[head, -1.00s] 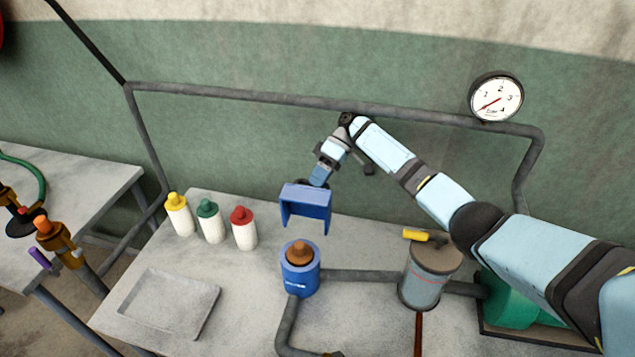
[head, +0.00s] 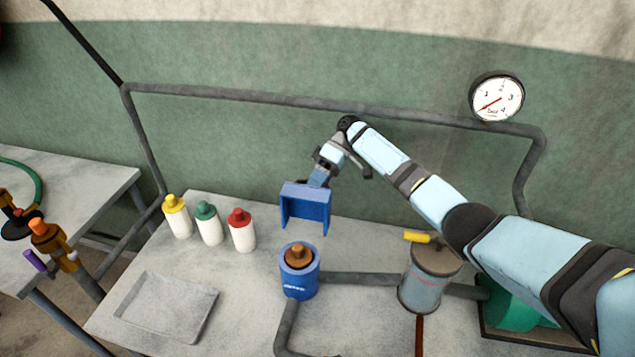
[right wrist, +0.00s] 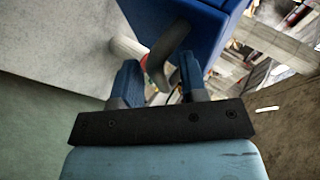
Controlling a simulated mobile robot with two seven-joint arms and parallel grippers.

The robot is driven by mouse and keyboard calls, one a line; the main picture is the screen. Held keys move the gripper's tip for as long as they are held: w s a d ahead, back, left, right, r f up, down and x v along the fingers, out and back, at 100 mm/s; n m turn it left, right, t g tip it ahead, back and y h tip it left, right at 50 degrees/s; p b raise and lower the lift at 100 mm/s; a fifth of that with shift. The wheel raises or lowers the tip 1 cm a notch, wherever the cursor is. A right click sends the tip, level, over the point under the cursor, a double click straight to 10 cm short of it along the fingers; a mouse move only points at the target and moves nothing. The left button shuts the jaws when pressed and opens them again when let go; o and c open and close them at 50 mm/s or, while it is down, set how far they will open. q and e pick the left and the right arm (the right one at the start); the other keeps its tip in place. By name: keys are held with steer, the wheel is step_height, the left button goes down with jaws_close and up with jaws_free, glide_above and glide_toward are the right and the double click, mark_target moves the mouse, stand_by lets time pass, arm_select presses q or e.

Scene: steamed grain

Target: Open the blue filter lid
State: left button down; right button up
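The blue filter lid (head: 306,206) is a box-shaped cover, raised behind and above the blue filter canister (head: 298,272), with a visible gap between them in the head view. The canister's top is uncovered and a brown piece (head: 299,256) shows inside. My right gripper (head: 320,178) is at the lid's back upper edge. In the right wrist view the lid (right wrist: 195,35) is just beyond my fingers (right wrist: 162,78). The fingers are apart, with a dark curved handle (right wrist: 170,52) between them and gaps beside it. My left gripper is not in view.
Three white bottles with yellow, green and red caps (head: 208,224) stand left of the canister. A shallow grey tray (head: 165,308) lies in front of them. A grey cylinder with a yellow handle (head: 428,285) stands to the right. A pipe (head: 330,102) crosses behind my right arm.

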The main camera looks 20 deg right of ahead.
steer(key=shift+r, duration=0.15)
step_height(320, 180, up, 20)
stand_by(0.5)
